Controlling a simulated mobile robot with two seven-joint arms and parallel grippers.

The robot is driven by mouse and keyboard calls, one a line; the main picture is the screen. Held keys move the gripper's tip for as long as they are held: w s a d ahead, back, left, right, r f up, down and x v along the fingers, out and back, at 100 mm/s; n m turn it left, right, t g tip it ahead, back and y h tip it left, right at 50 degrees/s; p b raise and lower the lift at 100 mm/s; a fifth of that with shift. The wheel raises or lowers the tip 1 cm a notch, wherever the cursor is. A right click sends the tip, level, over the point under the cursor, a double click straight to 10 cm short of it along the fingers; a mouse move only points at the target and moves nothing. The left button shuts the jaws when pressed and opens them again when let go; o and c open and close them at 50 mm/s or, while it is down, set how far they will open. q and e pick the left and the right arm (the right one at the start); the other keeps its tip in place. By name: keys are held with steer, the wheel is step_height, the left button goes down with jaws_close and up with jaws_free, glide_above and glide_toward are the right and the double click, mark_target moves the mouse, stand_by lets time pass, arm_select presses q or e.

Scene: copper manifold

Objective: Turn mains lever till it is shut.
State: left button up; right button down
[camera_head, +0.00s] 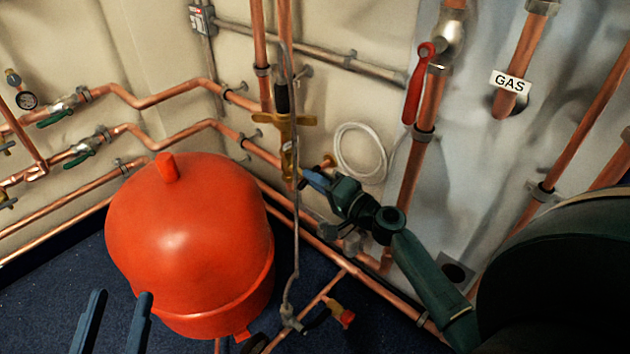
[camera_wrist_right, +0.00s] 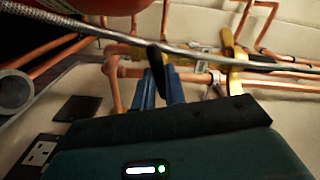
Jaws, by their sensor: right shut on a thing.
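In the right wrist view, a slim dark lever (camera_wrist_right: 154,56), which I take for the mains lever, stands between the blue fingers of my right gripper (camera_wrist_right: 162,82). The gripper is shut on it. In the head view, my right gripper (camera_head: 308,177) reaches in from the right to the brass valve body (camera_head: 287,150) on the upright copper pipe. The lever itself is largely hidden there by the fingers, so its exact angle cannot be told. My left gripper (camera_head: 115,310) is at the lower left, its fingers apart and empty.
A large orange-red tank (camera_head: 190,240) stands left of the valve. A thin grey braided hose (camera_head: 296,225) hangs close by my right fingers. A red lever (camera_head: 415,88) sits on the pipe at upper right. Green levers (camera_head: 55,117) are at left. Blue floor (camera_head: 60,285) is clear at lower left.

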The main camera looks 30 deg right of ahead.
arm_select(q)
steer(key=shift+r, duration=0.2)
arm_select(e)
steer(key=m, duration=0.4)
arm_select(q)
steer(key=shift+f, duration=0.15)
stand_by(0.4)
arm_select(e)
steer(key=c, duration=1.5)
jaws_free()
steer(key=shift+o, duration=0.2)
arm_select(q)
steer(key=shift+a+p, duration=0.1)
steer(key=shift+p, duration=0.45)
arm_select(e)
steer(key=v, duration=1.3)
steer(key=shift+s, duration=0.1)
